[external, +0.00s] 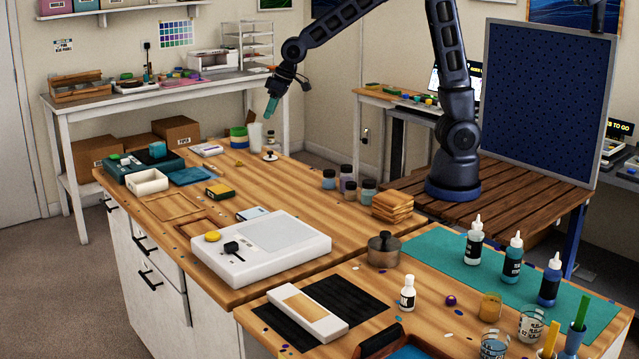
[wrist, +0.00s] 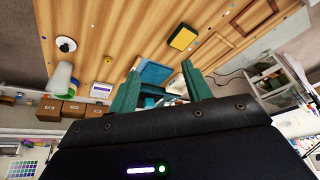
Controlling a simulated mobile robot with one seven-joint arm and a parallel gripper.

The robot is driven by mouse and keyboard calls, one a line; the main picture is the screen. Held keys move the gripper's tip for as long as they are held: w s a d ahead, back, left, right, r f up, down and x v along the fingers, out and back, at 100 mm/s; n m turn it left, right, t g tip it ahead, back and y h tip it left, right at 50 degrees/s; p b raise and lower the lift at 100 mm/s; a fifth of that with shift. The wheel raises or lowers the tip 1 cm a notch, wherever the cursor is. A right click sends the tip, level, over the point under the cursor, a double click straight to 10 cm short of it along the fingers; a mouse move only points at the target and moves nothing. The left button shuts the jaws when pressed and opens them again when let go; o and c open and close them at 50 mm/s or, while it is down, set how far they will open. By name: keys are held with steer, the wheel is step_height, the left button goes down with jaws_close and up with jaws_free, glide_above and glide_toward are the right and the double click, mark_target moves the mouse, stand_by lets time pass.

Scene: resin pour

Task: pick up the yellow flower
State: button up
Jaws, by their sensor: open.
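No clear flower shape shows in either view. A small round yellow thing (external: 213,236), too small to make out petals, lies on the left corner of the white flat device (external: 262,248) in the external view. My gripper (external: 271,107) is high above the far part of the wooden worktop, well behind and above that yellow thing. In the wrist view my gripper (wrist: 160,82) shows two green fingers spread apart with nothing held between them.
A yellow-and-dark box (external: 219,191), a white tray (external: 149,181) and a green case (external: 144,163) stand on the far left worktop. Several jars (external: 348,184) stand at its right edge. A lidded pot (external: 383,249) stands nearer. The worktop's middle is mostly clear.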

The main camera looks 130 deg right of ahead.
steer(key=s+d+f+m, duration=0.1)
steer(key=d+f, duration=0.2)
steer(key=d, duration=0.3)
steer(key=d+f+m, duration=0.1)
steer(key=d+f, duration=0.3)
steer(key=d, duration=0.1)
steer(key=m+g+h, duration=0.1)
steer(key=m, duration=0.1)
glide_toward(241, 163)
steer(key=d+f, duration=0.2)
steer(key=shift+w+f, duration=0.25)
steer(key=shift+x, duration=2.6)
steer(key=shift+w+a, duration=0.15)
steer(key=shift+w, duration=0.05)
steer(key=shift+c, duration=0.2)
steer(key=c, duration=1)
